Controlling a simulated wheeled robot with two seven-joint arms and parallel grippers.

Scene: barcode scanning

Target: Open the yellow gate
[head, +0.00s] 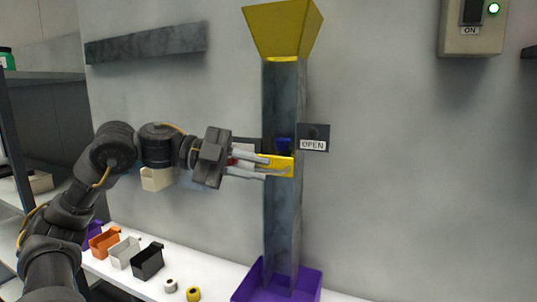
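A tall grey chute (283,95) stands against the wall, with a yellow funnel (283,30) on top. The yellow gate (289,165) sits across the chute at mid height. A blue item (283,144) shows in the chute just above the gate. My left gripper (276,167) reaches in from the left at the height of the gate. Its two pale fingers overlap the gate's left and front part, one above the other with a narrow gap. Whether they pinch it I cannot tell. My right gripper is not in view.
An OPEN sign (313,138) is right of the gate. A purple bin (313,284) is at the chute's foot. A control box (473,40) reads ON.

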